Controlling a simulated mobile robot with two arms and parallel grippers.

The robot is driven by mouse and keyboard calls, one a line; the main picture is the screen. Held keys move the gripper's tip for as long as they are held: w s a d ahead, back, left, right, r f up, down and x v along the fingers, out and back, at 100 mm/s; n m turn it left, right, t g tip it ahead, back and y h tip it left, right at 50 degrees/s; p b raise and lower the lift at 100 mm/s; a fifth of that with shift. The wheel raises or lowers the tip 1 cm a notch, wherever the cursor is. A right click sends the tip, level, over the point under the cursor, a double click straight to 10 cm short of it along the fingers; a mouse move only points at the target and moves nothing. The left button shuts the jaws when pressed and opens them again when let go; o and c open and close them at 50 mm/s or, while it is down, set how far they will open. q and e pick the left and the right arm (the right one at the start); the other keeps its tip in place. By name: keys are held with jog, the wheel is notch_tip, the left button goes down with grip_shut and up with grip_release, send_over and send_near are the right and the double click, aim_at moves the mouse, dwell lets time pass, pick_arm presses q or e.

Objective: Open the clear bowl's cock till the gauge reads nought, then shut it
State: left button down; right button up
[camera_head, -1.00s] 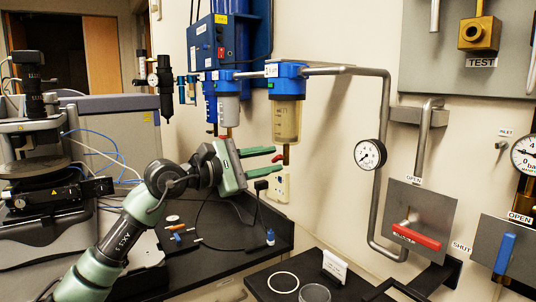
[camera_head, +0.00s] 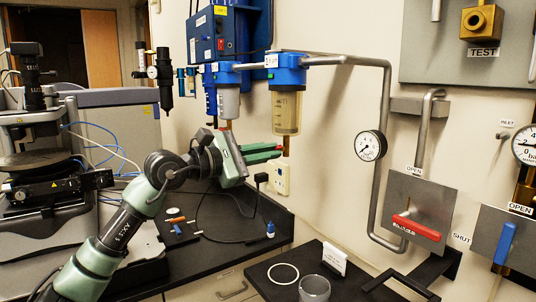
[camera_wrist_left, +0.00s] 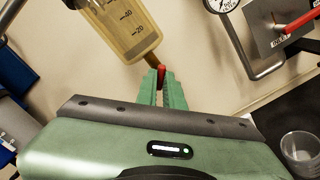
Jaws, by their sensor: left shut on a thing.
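The clear bowl (camera_head: 286,112) hangs under a blue filter head (camera_head: 286,72) on the wall. It also shows in the left wrist view (camera_wrist_left: 122,32), with scale marks and a yellowish tint. A red cock (camera_wrist_left: 161,72) sits at its lower end. My left gripper (camera_head: 279,151) is at the bowl's underside, its green fingers shut on the red cock between their tips. In the left wrist view the fingers (camera_wrist_left: 161,84) close around it. The round gauge (camera_head: 369,146) is on the pipe to the right; its needle is too small to read surely. My right gripper is not seen.
A second filter bowl (camera_head: 228,102) hangs to the left. A bent pipe (camera_head: 384,120) runs down the wall at right. A red-handled valve (camera_head: 416,227) and a blue lever (camera_head: 505,243) stand lower right. The black bench holds a glass beaker (camera_head: 314,289) and a white ring (camera_head: 283,273).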

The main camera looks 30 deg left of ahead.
pick_arm(q)
jog(key=shift+n+b, duration=0.65)
jog(key=shift+n, duration=3.35)
jog(key=c, duration=1.5)
grip_release()
